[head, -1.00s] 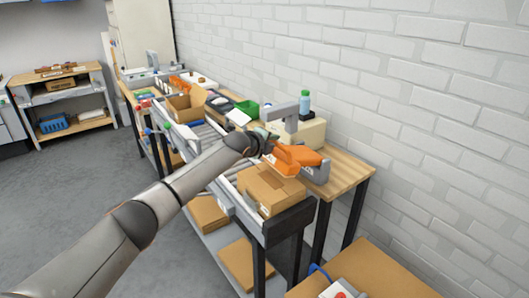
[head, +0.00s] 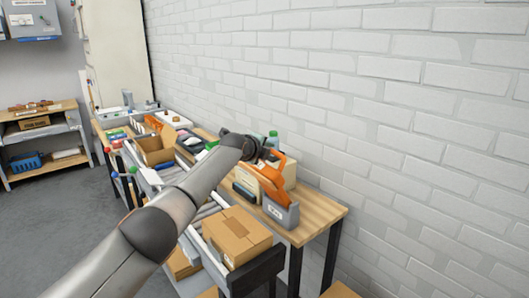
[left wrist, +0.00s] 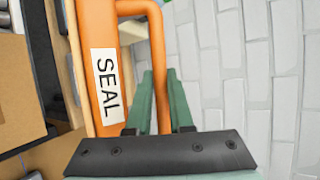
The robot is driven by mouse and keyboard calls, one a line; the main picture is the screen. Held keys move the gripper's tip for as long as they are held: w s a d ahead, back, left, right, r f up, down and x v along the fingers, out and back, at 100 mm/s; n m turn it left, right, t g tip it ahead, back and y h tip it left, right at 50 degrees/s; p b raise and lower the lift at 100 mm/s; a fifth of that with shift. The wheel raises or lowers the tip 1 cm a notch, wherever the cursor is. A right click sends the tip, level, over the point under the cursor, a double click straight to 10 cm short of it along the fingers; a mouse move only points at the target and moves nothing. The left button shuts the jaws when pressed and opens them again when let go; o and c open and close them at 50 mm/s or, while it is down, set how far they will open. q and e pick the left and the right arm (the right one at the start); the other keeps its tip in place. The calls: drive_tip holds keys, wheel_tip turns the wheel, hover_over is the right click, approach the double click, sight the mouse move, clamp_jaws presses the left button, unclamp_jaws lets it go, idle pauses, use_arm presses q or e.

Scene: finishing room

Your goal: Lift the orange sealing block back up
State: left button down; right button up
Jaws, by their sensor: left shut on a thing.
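The orange sealing block (head: 270,180) stands tilted up on its grey hinge base (head: 281,213) at the near end of the wooden bench. In the left wrist view the block (left wrist: 97,55) carries a white SEAL label (left wrist: 108,86) and an orange bar handle (left wrist: 158,50). My left gripper (left wrist: 160,82) is shut on that handle, with one green finger on each side of it. In the head view the fingers are mostly hidden behind my wrist. My right gripper is not in view.
A closed cardboard box (head: 237,235) sits on the roller conveyor, below and left of the block. An open carton (head: 155,150) stands farther along. The white brick wall (head: 400,130) runs close along the bench's right side.

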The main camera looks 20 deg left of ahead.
use_arm(q)
drive_tip(key=shift+w+d+r, duration=0.15)
drive_tip(key=shift+w+d, duration=0.1)
drive_tip(key=shift+w, duration=0.05)
drive_tip(key=shift+r, duration=0.1)
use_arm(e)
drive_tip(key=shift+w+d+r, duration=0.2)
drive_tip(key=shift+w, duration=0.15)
use_arm(q)
drive_tip(key=shift+r, duration=0.1)
drive_tip(key=c, duration=1.3)
unclamp_jaws()
drive_tip(key=shift+o, duration=1.1)
drive_tip(key=shift+w+d, duration=0.15)
drive_tip(key=shift+w, duration=0.05)
drive_tip(key=shift+s, duration=0.15)
